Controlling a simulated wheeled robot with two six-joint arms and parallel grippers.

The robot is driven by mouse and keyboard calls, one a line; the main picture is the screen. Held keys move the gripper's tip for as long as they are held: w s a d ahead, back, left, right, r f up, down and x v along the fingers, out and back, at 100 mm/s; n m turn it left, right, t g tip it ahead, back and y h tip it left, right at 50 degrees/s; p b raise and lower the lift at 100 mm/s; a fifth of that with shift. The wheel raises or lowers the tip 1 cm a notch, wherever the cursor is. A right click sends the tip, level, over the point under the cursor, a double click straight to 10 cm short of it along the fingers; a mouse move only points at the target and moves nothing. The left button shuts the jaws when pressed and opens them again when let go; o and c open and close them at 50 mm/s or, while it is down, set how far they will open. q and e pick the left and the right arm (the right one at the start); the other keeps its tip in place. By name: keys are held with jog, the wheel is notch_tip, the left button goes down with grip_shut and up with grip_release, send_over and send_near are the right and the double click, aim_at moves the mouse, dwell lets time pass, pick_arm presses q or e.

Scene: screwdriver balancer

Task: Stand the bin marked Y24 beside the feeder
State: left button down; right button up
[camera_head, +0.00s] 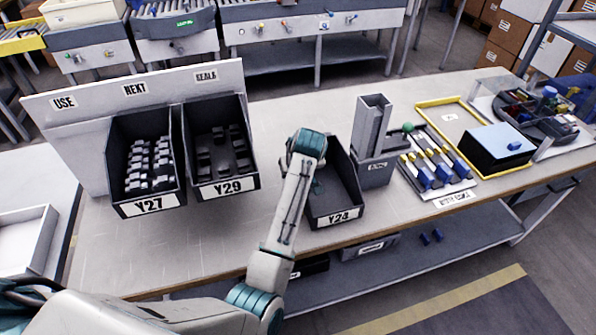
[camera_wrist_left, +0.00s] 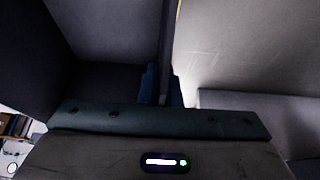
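The bin marked Y24 (camera_head: 337,217) is a dark open tray that looks empty, near the table's front edge. Its right side is close beside the upright grey holder (camera_head: 371,130), which looks like the feeder; I cannot tell whether they touch. My left gripper reaches down at the bin's left side, its fingertips hidden behind my wrist in the head view. In the left wrist view the blue fingers (camera_wrist_left: 164,88) stand close on either side of the bin's thin wall (camera_wrist_left: 166,40) and appear shut on it. My right gripper is out of view.
Bins Y27 (camera_head: 149,205) and Y29 (camera_head: 223,187), holding small dark parts, stand at left before a board (camera_head: 135,89) labelled USE, NEXT and REALE. Screwdrivers (camera_head: 433,167), a yellow-edged tray (camera_head: 453,115) and a black box (camera_head: 494,149) lie right of the feeder. Table between Y29 and Y24 is clear.

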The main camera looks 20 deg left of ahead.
pick_arm(q)
jog(key=shift+f, duration=0.1)
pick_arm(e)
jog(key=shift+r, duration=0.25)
pick_arm(q)
jog(key=c, duration=1.6)
grip_release()
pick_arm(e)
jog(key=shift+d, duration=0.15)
pick_arm(q)
jog(key=shift+o, duration=0.2)
jog(key=shift+p, duration=0.3)
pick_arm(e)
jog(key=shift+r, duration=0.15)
